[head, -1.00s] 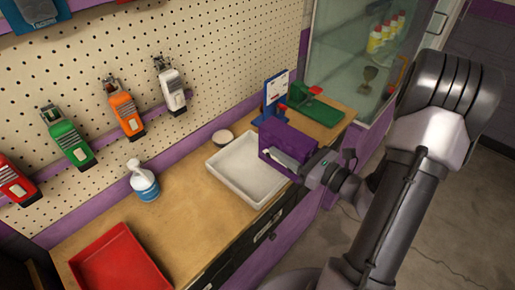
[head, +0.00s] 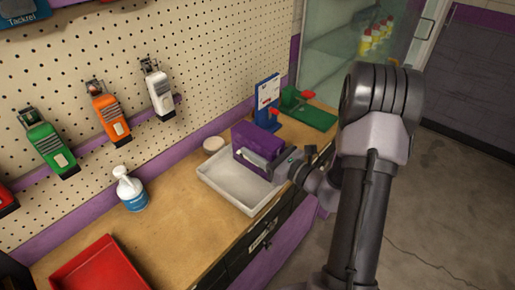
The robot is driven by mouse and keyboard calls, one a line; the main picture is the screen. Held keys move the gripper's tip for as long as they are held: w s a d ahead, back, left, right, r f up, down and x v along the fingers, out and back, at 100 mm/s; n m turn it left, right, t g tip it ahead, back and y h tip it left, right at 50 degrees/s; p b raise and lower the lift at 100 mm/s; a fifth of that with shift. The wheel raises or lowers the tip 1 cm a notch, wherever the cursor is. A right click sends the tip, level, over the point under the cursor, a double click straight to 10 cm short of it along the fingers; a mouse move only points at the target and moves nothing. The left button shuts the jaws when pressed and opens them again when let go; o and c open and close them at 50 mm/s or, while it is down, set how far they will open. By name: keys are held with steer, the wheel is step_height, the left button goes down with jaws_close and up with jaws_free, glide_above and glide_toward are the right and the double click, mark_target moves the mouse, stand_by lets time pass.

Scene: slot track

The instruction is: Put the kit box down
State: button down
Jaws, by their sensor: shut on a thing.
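The purple kit box (head: 257,140) is held in my gripper (head: 268,166), at the right end of the bench. My gripper is shut on the side of the box that faces me. The box appears over the far right part of the white tray (head: 214,184) and hides some of its rim. I cannot tell whether the underside of the box touches anything.
A blue stand with a card (head: 267,98) and a green base plate (head: 308,114) stand behind the box. Wooden bench top (head: 172,222) is clear between the trays.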

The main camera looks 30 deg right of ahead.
steer(key=c, duration=0.6)
jaws_free()
steer(key=shift+s+a+f, duration=0.1)
steer(key=shift+f, duration=0.1)
steer(key=shift+r, duration=0.15)
steer(key=shift+s+r+p, duration=0.1)
steer(key=shift+s+p, duration=0.1)
steer(key=shift+p, duration=0.2)
steer(key=p+v, duration=0.1)
steer(key=v, duration=1)
steer(key=shift+s+d+r+p, duration=0.1)
steer(key=shift+s+d+p, duration=0.15)
steer(key=shift+p, duration=0.1)
